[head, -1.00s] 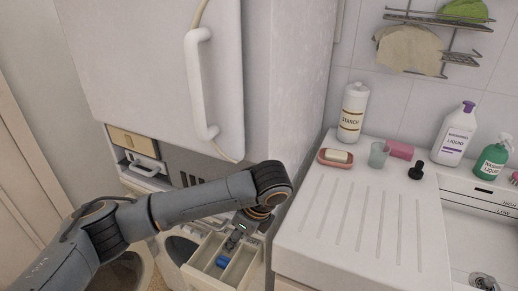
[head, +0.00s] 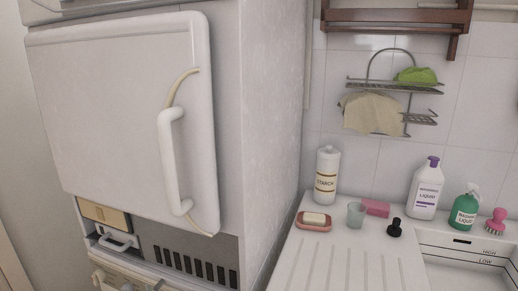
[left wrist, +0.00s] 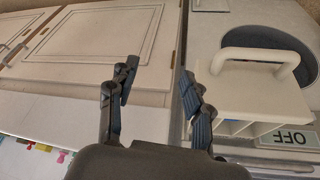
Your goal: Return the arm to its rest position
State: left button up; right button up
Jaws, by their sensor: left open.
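My left gripper (left wrist: 157,80) shows only in the left wrist view. Its two dark fingers are apart, with nothing between them. A pale drawer (left wrist: 240,98) with a thick looped handle (left wrist: 262,55) and several compartments lies to the right of the fingers. The right finger overlaps its edge in the picture; I cannot tell whether they touch. My left arm is out of the head view, and my right gripper is in neither view.
A large white appliance (head: 120,120) with a handle (head: 172,160) fills the left of the head view. A counter (head: 330,262) at right holds a starch bottle (head: 327,175), a soap dish (head: 313,226), a cup (head: 355,215) and washing bottles. White cabinet doors (left wrist: 95,45) show in the wrist view.

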pick_arm(q)
jog(key=s+a+f+n+y, duration=0.25)
jog(key=s+a+n, duration=0.45)
jog(key=a, duration=0.6)
notch_tip(320, 180, down, 25)
jog(key=s+m+g, duration=0.1)
jog(key=s, duration=0.2)
jog(key=s+a+f+g, duration=0.1)
jog(key=s+a+f, duration=0.1)
jog(key=s+f, duration=1.4)
jog(key=shift+s+a+f+y, duration=0.25)
jog(key=shift+f+y, duration=0.1)
jog(key=shift+y, duration=0.1)
jog(key=shift+w, duration=0.1)
